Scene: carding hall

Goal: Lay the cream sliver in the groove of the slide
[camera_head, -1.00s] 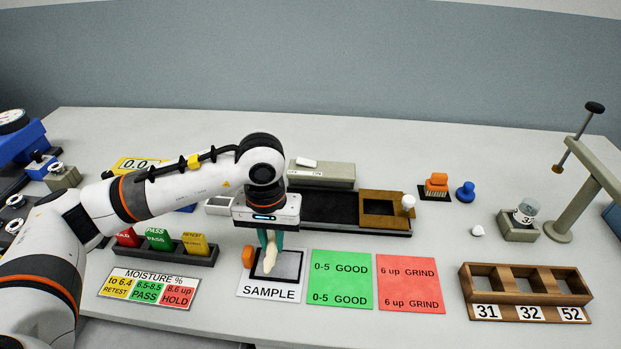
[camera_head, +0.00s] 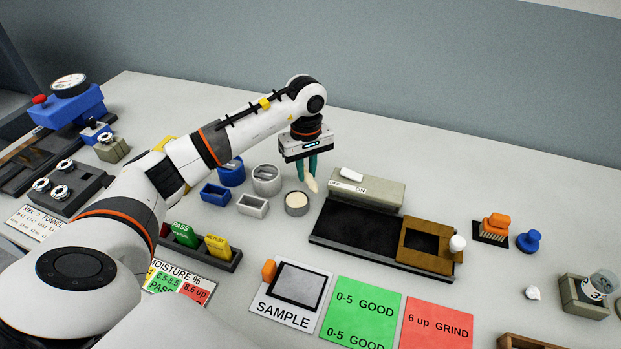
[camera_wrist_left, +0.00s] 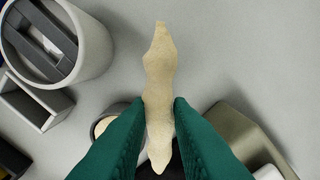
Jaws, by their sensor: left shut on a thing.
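The cream sliver (camera_head: 312,184) is a thin, lumpy, tapered strip. My left gripper (camera_head: 308,170) is shut on it and holds it above the table, close to a small round cup (camera_head: 296,205). In the left wrist view, the sliver (camera_wrist_left: 159,70) lies between the green fingers (camera_wrist_left: 160,108) and sticks out well past their tips. A dark base (camera_head: 40,165) with a brown strip stands at the far left, and a black board (camera_head: 352,224) with a brown frame (camera_head: 447,238) lies right of the gripper. I cannot make out which is the slide; no groove shows clearly. My right gripper is out of view.
A grey round container (camera_head: 266,180), a blue cup (camera_head: 231,173), a blue tray (camera_head: 215,195) and a white tray (camera_head: 252,207) stand left of the gripper. The SAMPLE card (camera_head: 287,314) lies in front. The table behind the gripper is clear.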

